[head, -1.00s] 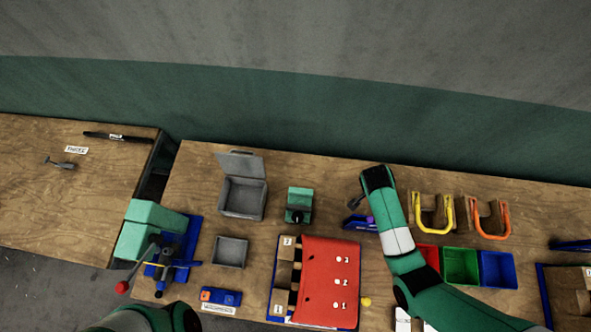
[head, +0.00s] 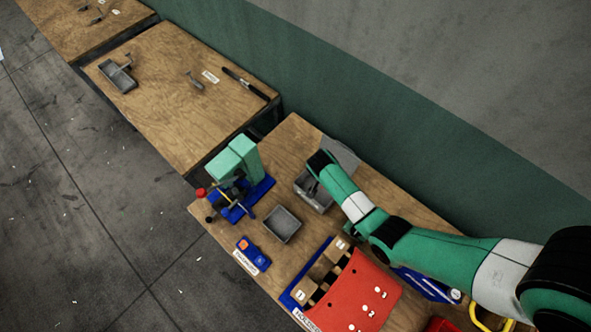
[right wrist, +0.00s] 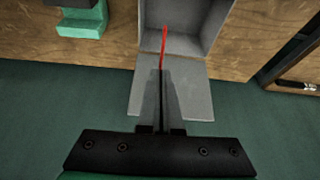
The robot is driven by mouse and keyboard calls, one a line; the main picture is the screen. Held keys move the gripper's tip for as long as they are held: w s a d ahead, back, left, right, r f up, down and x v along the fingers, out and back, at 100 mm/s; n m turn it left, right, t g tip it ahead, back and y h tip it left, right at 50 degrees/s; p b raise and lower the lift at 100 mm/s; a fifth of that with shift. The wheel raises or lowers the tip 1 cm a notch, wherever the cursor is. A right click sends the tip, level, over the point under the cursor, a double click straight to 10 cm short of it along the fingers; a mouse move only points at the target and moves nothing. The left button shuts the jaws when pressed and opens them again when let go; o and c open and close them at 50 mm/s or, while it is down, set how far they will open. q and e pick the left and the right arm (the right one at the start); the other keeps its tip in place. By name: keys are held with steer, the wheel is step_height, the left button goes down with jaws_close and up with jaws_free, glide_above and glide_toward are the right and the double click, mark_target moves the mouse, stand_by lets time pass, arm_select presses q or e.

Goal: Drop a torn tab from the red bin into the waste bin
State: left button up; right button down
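The grey waste bin (head: 300,190) stands at the back of the bench with its lid (head: 342,154) open. It also shows in the right wrist view (right wrist: 205,22), its open inside at the top and the lid below. My right gripper (head: 314,188) is over the bin's opening. In the right wrist view its fingers (right wrist: 162,72) are shut on a thin red torn tab (right wrist: 164,45), which sticks out past the fingertips. The red bin (head: 438,324) is cut off at the bottom edge of the head view. My left gripper is out of view.
A small open grey tray (head: 281,224) sits in front of the waste bin. A green press on a blue base (head: 262,187) stands to its left. A red-topped holder (head: 352,297) lies in front of my right arm. Another bench (head: 165,95) stands at the left.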

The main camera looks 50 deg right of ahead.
step_height(320, 180, down, 7)
steer(key=w+d+b, duration=0.1)
steer(key=w+b, duration=0.1)
steer(key=b, duration=0.6)
steer(key=shift+d+f, duration=0.2)
steer(key=c, duration=1)
jaws_free()
steer(key=shift+r, duration=0.15)
steer(key=p+v, duration=0.2)
steer(key=v, duration=0.9)
steer(key=shift+a+r+p, duration=0.1)
steer(key=shift+r+p, duration=0.15)
steer(key=shift+p, duration=0.1)
